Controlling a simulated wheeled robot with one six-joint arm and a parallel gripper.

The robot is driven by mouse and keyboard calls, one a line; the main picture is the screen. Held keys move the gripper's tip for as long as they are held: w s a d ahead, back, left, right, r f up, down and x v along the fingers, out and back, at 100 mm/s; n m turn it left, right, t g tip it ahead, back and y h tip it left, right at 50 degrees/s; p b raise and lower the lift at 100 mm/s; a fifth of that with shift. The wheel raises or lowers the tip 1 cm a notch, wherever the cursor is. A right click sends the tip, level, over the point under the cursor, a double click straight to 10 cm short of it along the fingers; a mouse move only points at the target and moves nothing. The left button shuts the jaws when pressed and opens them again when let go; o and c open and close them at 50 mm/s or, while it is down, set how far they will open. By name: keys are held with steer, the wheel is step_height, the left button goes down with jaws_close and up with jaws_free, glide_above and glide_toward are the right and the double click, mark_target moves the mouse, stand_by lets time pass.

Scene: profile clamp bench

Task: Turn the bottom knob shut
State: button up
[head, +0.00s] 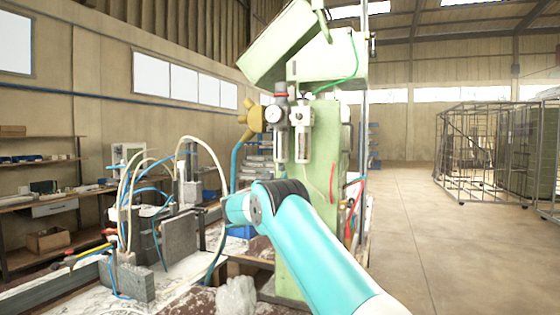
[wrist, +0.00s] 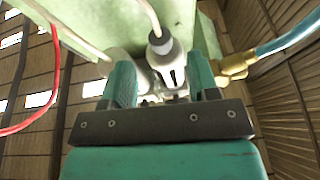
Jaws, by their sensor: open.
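My gripper (wrist: 163,82) is open in the wrist view, its two teal fingers apart. Between and beyond them is a pale bowl-shaped part (wrist: 172,72) with a dark round end (wrist: 160,45) and a thin tube leading to it. I see no finger touching it. In the head view, an air unit with a round gauge (head: 272,114) and two hanging bowls (head: 302,147) is on the green machine (head: 325,128). I cannot make out for certain which part is the bottom knob. My arm hides the gripper in the head view.
A brass fitting (wrist: 236,66) with a blue hose (wrist: 288,35) is just right of the fingers in the wrist view. A red cable (wrist: 50,100) loops at the left. A cluttered bench (head: 185,272) stands at left; the floor (head: 430,215) at right is open.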

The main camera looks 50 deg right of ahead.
mark_target(281, 168)
steer(key=p+x, duration=0.2)
steer(key=x, duration=0.3)
steer(key=c, duration=0.9)
